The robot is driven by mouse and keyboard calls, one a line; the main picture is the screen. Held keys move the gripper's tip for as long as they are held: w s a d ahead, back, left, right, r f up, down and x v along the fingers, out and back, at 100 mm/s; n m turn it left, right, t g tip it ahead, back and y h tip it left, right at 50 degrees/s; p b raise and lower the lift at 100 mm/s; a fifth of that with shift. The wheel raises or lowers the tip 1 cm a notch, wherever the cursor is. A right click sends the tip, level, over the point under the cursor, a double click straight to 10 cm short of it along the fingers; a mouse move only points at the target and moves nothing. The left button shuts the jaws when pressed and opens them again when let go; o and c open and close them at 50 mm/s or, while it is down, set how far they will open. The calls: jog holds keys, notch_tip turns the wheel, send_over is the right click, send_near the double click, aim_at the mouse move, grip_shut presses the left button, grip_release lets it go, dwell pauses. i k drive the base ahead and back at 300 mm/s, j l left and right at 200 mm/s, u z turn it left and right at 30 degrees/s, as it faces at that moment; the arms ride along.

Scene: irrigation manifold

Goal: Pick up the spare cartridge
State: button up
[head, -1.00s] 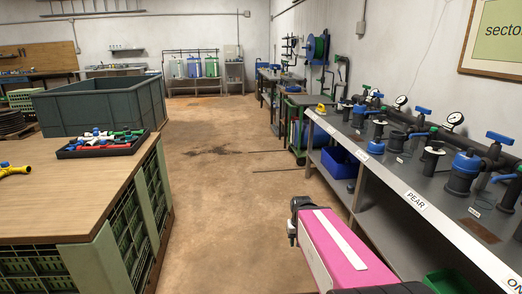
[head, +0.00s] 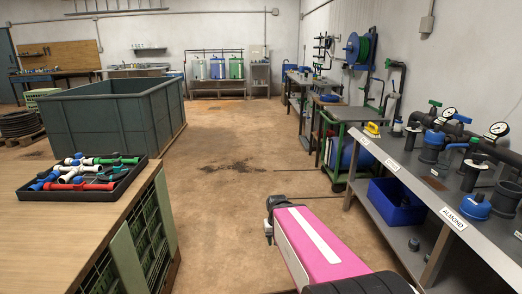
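I cannot tell for sure which thing is the spare cartridge. On the grey bench (head: 412,165) at the right stand several dark cylinders among the pipework. One black ribbed cylinder (head: 506,198) stands upright near the right edge, and another black cylinder (head: 470,174) stands behind it. A blue cap (head: 476,206) sits on the bench beside the nearer one. A small dark cylindrical thing (head: 414,244) is on the bench's lower shelf. My pink arm link shows at bottom centre, over the floor. My gripper's fingers do not show.
A blue bin (head: 385,206) stands on the lower shelf. An "ALMOND" label (head: 453,218) is on the bench's front edge. At left, a black tray (head: 110,190) of coloured fittings lies on a wooden-topped table (head: 60,235). A green-framed cart (head: 335,155) stands ahead. The central aisle is clear.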

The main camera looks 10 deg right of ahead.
aim_at(399, 122)
jog(key=i+z, duration=0.2)
jog(key=i, duration=0.25)
jog(key=i+j+z, duration=0.15)
jog(key=i, duration=0.25)
jog(key=i+j+z, duration=0.2)
jog(key=i, duration=0.25)
jog(key=i+j+z, duration=0.15)
jog(key=i, duration=0.25)
